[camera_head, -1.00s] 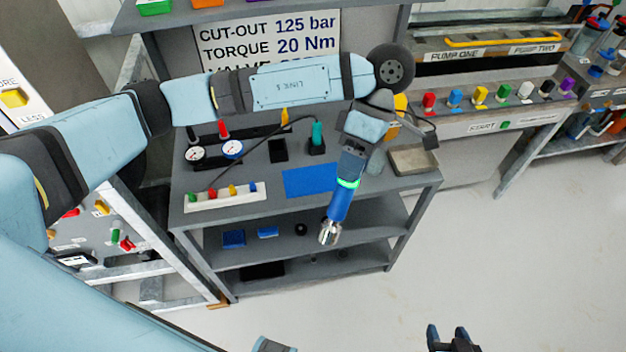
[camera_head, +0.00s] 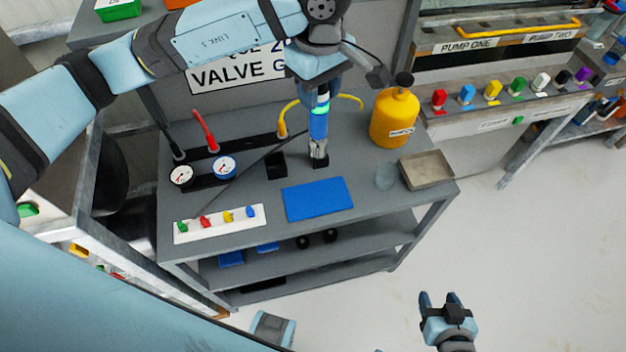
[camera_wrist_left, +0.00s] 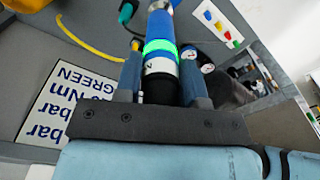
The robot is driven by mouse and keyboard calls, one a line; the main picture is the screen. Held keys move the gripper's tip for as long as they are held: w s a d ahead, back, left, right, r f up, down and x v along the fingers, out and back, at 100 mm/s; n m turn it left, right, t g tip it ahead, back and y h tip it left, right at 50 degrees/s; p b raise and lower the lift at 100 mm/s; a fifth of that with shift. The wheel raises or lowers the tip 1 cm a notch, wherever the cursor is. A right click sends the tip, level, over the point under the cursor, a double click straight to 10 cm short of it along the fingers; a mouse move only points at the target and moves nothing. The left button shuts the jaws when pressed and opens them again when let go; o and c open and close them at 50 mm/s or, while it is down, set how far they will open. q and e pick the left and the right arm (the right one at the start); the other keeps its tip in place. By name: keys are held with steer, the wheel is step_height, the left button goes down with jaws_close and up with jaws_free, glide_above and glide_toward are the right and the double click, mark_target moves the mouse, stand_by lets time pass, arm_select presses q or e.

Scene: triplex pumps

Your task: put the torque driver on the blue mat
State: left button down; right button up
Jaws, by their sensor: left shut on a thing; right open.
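The torque driver (camera_head: 319,124), a blue cylinder with a glowing green ring and a silver tip, hangs roughly upright, tip down, above the bench. My left gripper (camera_head: 322,88) is shut on it. The left wrist view shows the driver's blue body (camera_wrist_left: 160,25) between the two fingers. In the head view its tip is just behind the far edge of the blue mat (camera_head: 318,200), in front of a small black block; I cannot tell whether they touch. The flat mat is bare. My right gripper (camera_head: 439,300) is open and empty, low over the floor.
The grey bench (camera_head: 240,250) also holds a yellow bottle (camera_head: 394,118), a metal tray (camera_head: 427,169), a clear cup (camera_head: 386,177), two gauges (camera_head: 224,167) and a button strip (camera_head: 220,223). A teal plug-like piece (camera_wrist_left: 125,12) with a black cord shows in the left wrist view.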

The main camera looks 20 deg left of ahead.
mark_target(319, 125)
arm_select(q)
step_height(319, 125, down, 15)
steer(key=shift+s+d+r+p, duration=0.1)
steer(key=shift+s+d+p, duration=0.05)
steer(key=shift+p, duration=1.05)
steer(key=shift+f+p, duration=0.35)
steer(key=shift+f, duration=2.05)
steer(key=c, duration=0.7)
jaws_free()
step_height(319, 125, up, 12)
steer(key=shift+s+r+b, duration=0.1)
steer(key=shift+b, duration=1.15)
